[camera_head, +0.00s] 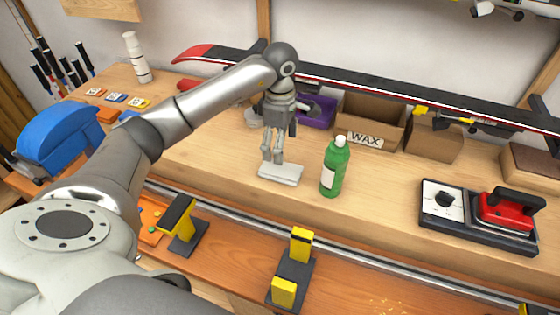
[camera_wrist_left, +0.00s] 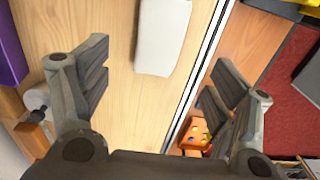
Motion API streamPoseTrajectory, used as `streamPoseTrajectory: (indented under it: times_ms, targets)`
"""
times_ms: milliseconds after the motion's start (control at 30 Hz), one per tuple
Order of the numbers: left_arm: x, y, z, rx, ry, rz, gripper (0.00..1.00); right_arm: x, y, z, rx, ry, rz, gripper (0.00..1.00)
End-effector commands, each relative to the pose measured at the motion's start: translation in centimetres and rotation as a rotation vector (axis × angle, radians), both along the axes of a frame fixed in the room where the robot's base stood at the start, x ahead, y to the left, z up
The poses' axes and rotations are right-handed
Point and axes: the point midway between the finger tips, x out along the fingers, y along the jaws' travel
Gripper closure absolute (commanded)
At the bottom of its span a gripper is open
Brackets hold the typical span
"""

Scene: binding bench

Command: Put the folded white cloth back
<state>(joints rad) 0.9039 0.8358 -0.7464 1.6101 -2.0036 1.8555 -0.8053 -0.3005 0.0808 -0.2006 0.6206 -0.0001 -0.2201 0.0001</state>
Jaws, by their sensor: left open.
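The folded white cloth (camera_head: 281,174) lies flat on the wooden bench, left of the green bottle (camera_head: 334,167). My left gripper (camera_head: 272,157) is open just above and behind the cloth in the head view, and part of the cloth's far edge is near its fingertips. In the left wrist view the cloth (camera_wrist_left: 162,36) lies ahead, between the lines of the two spread fingers (camera_wrist_left: 150,95), with nothing between them. My right gripper is not in view.
Behind stand a purple bin (camera_head: 317,110) and a cardboard box marked WAX (camera_head: 370,121). A long ski (camera_head: 360,82) spans the back. A red iron (camera_head: 507,208) sits on its base at the right. Yellow-topped black clamps (camera_head: 292,273) stand along the front.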

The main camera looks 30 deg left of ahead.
Motion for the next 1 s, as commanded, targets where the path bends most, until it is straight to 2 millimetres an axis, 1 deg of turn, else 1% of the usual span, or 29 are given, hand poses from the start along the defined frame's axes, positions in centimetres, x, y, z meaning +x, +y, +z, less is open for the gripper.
streamPoseTrajectory:
  times_ms: [33,100,300,1000]
  targets:
    - [0.1,0.0,0.6,0.001,-0.004,-0.001,0.18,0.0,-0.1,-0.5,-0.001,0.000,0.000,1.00]
    - [0.1,0.0,1.5,0.001,-0.003,-0.001,0.18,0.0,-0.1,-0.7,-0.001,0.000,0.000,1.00]
    - [0.0,0.0,3.0,0.001,0.000,0.000,0.18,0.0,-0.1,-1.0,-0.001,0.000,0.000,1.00]
    - [0.0,0.0,3.1,0.000,0.001,0.000,0.18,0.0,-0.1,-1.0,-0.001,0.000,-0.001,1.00]
